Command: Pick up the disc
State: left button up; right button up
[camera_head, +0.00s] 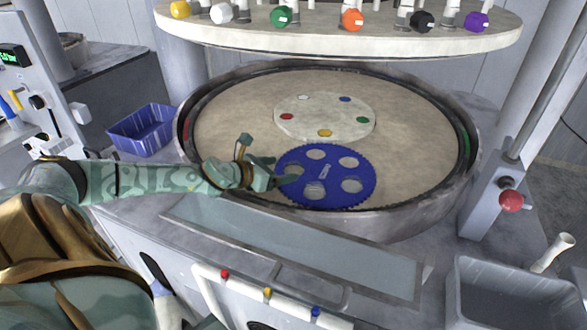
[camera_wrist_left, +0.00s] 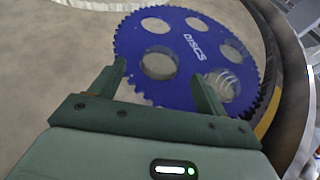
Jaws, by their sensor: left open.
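A blue toothed carrier plate (camera_head: 334,172) marked DISCS lies flat on the beige platen, near its front edge; it also fills the top of the left wrist view (camera_wrist_left: 180,65). It has several round holes. A striped, greyish round patch (camera_head: 316,190) shows in its front hole, also in the left wrist view (camera_wrist_left: 222,85); I cannot tell surely whether this is a disc. My left gripper (camera_head: 284,179) is open at the plate's left side. In the left wrist view its fingertips (camera_wrist_left: 160,74) stand either side of a hole. My right gripper is not in view.
A round pale plate (camera_head: 325,117) with coloured dots lies behind the carrier. A raised rim (camera_head: 400,222) rings the platen. An upper platen (camera_head: 330,38) with coloured knobs hangs above. A blue bin (camera_head: 143,130) stands left, a grey bin (camera_head: 515,292) right, beside a red-knobbed lever (camera_head: 511,200).

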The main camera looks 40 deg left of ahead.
aim_at(288, 170)
pick_arm(q)
jog(key=x, duration=0.3)
jog(key=shift+w+d+f, duration=0.1)
jog(key=shift+w+d, duration=0.05)
jog(key=shift+w, duration=0.15)
jog(key=shift+f, duration=0.1)
jog(key=shift+c, duration=1)
jog(key=shift+d, duration=0.1)
jog(key=c, duration=0.9)
